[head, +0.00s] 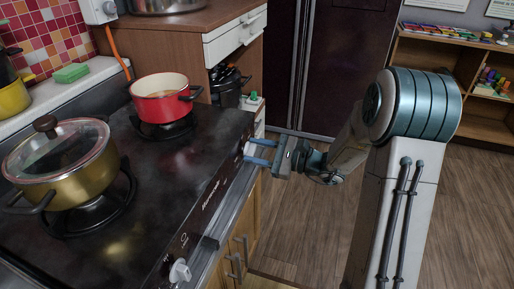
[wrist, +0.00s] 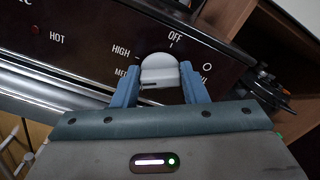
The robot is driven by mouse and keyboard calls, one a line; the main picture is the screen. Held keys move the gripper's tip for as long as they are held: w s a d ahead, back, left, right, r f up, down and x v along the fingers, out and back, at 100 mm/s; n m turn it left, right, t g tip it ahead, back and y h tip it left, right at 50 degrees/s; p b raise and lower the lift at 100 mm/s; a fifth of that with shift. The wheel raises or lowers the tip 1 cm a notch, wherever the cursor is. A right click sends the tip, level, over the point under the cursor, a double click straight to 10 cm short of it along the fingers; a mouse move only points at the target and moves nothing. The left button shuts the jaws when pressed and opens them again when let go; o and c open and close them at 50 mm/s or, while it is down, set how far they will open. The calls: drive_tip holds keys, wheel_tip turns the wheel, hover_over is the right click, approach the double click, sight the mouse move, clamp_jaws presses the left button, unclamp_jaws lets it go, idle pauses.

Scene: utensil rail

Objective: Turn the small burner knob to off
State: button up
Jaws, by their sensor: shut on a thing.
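My gripper (head: 254,151) reaches from the right to the stove's front panel, with its two blue fingers around a white knob (head: 249,149). In the wrist view the fingers of my gripper (wrist: 159,84) are shut on the left and right sides of this knob (wrist: 159,66). OFF is printed above the knob, HIGH to its left and MED at lower left, partly hidden by a finger. A small dark mark shows low on the knob's face. I cannot tell for sure which setting it points to.
A second white knob (head: 180,272) sits nearer on the same panel, by an oven handle (head: 212,240). A red pot (head: 162,98) and a lidded gold pot (head: 66,170) stand on the stove. The wooden floor (head: 480,200) at right is clear.

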drive_tip(key=m+p, duration=0.4)
drive_tip(key=p, duration=0.1)
drive_tip(key=m+p, duration=0.2)
drive_tip(key=p, duration=0.1)
drive_tip(key=shift+r, duration=0.35)
drive_tip(key=m+p, duration=0.6)
drive_tip(key=p, duration=0.1)
drive_tip(key=shift+w, duration=0.15)
drive_tip(key=m+p, duration=0.6)
drive_tip(key=shift+d+f+m, duration=0.1)
drive_tip(key=shift+f+m, duration=0.1)
drive_tip(key=shift+m, duration=0.2)
drive_tip(key=m+p, duration=0.2)
drive_tip(key=m, duration=0.1)
drive_tip(key=m+p, duration=0.1)
drive_tip(key=shift+w+f+m, duration=0.1)
drive_tip(key=shift+f+m, duration=0.2)
drive_tip(key=shift+m, duration=0.1)
drive_tip(key=o, duration=0.9)
drive_tip(key=shift+o, duration=0.2)
